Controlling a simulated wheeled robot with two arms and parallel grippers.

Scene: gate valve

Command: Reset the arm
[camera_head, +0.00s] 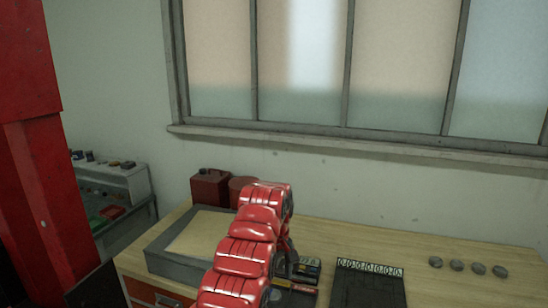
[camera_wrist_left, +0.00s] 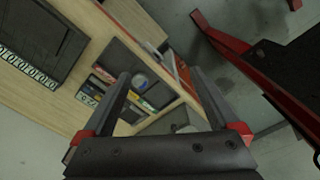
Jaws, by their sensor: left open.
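My left arm (camera_head: 243,255) is red and rises from the bottom edge in the head view, bending over the workbench (camera_head: 330,240). My left gripper shows in the left wrist view (camera_wrist_left: 160,80), with its two dark fingers apart and nothing between them. The fingers point toward the bench top and a dark tray of small items (camera_wrist_left: 135,85), with a gap below them that I cannot measure. In the head view the arm hides most of that tray. My right gripper is in neither view. No gate valve can be made out.
A grey-rimmed shallow box (camera_head: 160,262), a red canister (camera_head: 209,188) and a black case (camera_head: 369,284) stand on the bench. Several round grey pieces (camera_head: 457,265) lie at the right. A wall with a window (camera_head: 310,70) is behind. A grey console (camera_head: 112,180) stands left.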

